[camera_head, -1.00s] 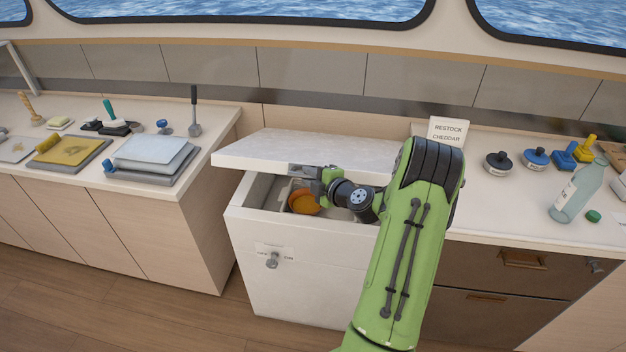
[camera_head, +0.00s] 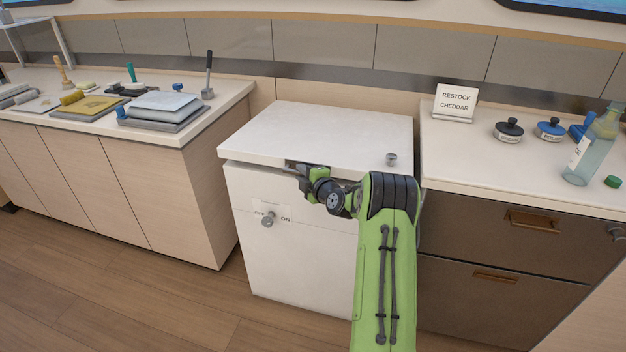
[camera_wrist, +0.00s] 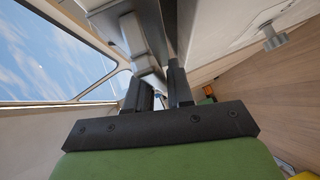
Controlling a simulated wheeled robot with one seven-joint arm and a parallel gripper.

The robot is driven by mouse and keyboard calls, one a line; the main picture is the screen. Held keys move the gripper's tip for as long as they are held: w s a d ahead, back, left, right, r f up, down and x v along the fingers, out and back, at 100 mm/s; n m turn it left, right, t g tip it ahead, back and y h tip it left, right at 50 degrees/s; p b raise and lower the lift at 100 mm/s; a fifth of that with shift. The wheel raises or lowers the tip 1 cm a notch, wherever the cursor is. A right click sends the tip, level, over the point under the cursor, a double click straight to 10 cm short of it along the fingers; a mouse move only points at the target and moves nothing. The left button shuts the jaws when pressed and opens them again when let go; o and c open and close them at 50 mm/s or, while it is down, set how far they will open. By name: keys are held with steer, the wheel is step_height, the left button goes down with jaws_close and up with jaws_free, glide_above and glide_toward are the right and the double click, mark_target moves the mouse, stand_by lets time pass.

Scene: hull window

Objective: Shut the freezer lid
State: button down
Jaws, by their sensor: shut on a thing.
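The white freezer lid (camera_head: 315,132) lies almost level over the white freezer body (camera_head: 300,265) in the head view. A thin dark gap shows under its front left edge; I cannot tell if it is fully seated. My gripper (camera_head: 298,168) is at the middle of the lid's front edge, at a recessed handle. In the wrist view, the two fingers of my gripper (camera_wrist: 158,78) are shut on a pale grey handle bar (camera_wrist: 140,45) of the lid. The freezer's inside is hidden.
A dial (camera_head: 268,219) marked OFF and ON is on the freezer front. A small grey knob (camera_head: 391,159) sits on the lid's front right. Counters flank the freezer; the right one holds a "RESTOCK CHEDDAR" sign (camera_head: 455,102) and a bottle (camera_head: 590,150).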

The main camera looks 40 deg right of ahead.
step_height(320, 180, down, 4)
steer(key=shift+r+b, duration=0.1)
steer(key=shift+b, duration=0.3)
steer(key=c, duration=1.1)
jaws_free()
steer(key=shift+r, duration=0.15)
steer(key=v, duration=1.5)
steer(key=shift+s+a+b, duration=0.1)
steer(key=shift+s+b, duration=0.3)
